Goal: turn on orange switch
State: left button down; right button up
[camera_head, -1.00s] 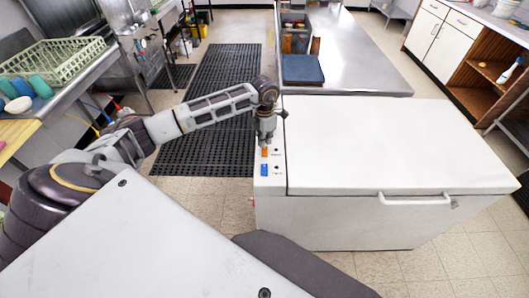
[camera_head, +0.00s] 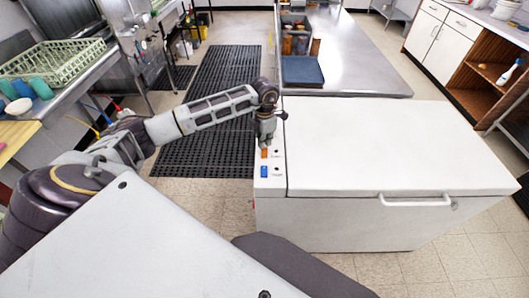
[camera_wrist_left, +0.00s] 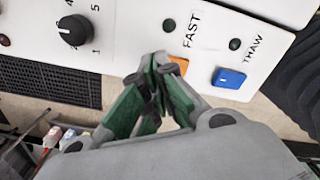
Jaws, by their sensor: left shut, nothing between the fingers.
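The orange switch (camera_head: 264,154) is on the narrow control strip at the left end of the white chest freezer (camera_head: 400,150). In the left wrist view the orange switch (camera_wrist_left: 178,64) shows partly, beside the word FAST, with the fingertips covering part of it. My left gripper (camera_head: 265,145) is shut and empty, pointing down at the switch. In the left wrist view its fingertips (camera_wrist_left: 162,62) overlap the switch's edge; I cannot tell whether they touch it. A dark indicator (camera_wrist_left: 196,21) sits above FAST. My right gripper is not in view.
A blue switch (camera_wrist_left: 229,78) marked THAW, which also shows in the head view (camera_head: 264,171), is close beside the orange one. A black numbered knob (camera_wrist_left: 74,30) is on the same panel. A steel table (camera_head: 360,70) stands behind the freezer.

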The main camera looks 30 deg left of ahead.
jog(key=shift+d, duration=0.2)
pick_arm(q)
jog(key=shift+f, duration=0.35)
jog(key=shift+b, duration=0.3)
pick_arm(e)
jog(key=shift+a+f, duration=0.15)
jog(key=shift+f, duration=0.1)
pick_arm(q)
jog(key=shift+f, duration=0.3)
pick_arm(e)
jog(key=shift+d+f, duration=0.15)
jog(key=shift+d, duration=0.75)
pick_arm(q)
jog(key=shift+f+b, duration=0.25)
jog(key=shift+b, duration=0.1)
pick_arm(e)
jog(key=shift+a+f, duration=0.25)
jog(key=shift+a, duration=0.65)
